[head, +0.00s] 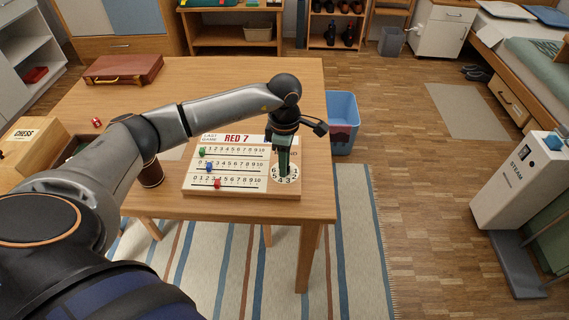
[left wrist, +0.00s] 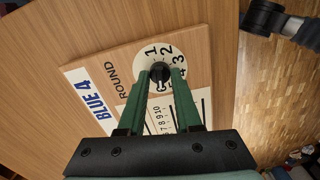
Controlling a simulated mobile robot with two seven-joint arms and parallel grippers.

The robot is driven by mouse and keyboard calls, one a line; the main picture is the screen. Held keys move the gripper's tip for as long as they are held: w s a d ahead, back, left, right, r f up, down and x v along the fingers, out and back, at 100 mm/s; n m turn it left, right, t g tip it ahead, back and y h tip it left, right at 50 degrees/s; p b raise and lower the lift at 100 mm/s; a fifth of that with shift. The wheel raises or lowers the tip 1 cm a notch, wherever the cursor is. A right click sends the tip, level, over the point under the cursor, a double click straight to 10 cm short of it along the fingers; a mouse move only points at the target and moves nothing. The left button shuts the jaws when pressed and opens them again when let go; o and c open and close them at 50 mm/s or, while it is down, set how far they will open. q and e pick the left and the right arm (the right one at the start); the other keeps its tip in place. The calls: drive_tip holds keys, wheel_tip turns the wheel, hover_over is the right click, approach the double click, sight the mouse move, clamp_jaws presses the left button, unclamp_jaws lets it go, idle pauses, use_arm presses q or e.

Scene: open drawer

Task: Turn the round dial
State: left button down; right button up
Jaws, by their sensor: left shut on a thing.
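The round dial (head: 287,174) is a white numbered disc at the lower right of the pale wooden scoreboard (head: 246,194), under the word ROUND. In the left wrist view the dial (left wrist: 147,52) shows numbers around a dark centre knob (left wrist: 160,72). My left gripper (head: 283,172) reaches down onto the dial from above. Its green fingers (left wrist: 161,78) are shut on the knob, one on each side, and hide part of the numbers. The board's heading reads RED 7 in the head view and BLUE 4 in the left wrist view. My right gripper is not in view.
Green (head: 201,152), blue (head: 209,167) and red (head: 217,183) sliders sit on the board's number rows. A brown cup (head: 151,174) stands left of the board. A chess box (head: 28,142), red die (head: 97,122) and brown case (head: 122,69) are on the table (head: 225,85). A blue bin (head: 342,112) stands beside it.

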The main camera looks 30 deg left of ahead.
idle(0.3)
use_arm(q)
drive_tip(key=c, duration=0.6)
unclamp_jaws()
drive_tip(key=shift+r, duration=0.1)
wheel_tip(320, 180, up, 12)
drive_tip(key=shift+r, duration=0.2)
